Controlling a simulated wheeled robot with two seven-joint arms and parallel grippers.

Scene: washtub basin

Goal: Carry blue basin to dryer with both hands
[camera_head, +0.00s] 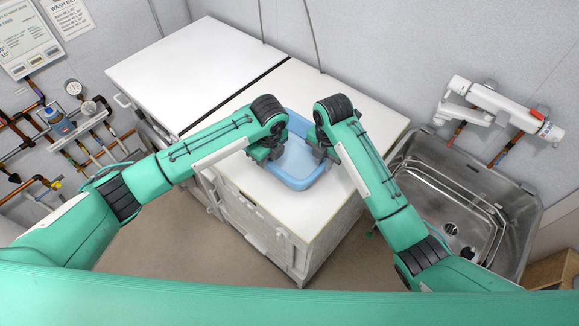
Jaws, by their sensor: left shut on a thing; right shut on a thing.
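The blue basin (293,180) is a light blue tub with raised walls, seen from above over the white top of the nearer machine. My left gripper (268,153) is shut on the basin's left wall. My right gripper (319,150) is shut on its right wall. The basin looks level and empty in the part I see; my grippers and wrists cover parts of its rim. I cannot tell whether its base touches the top. Two white machines with flat tops (185,75) (338,92) stand side by side; I cannot tell which one is the dryer.
A metal sink (470,190) stands right of the nearer machine, with a white wall unit (500,105) above it. Much of both machine tops is clear.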

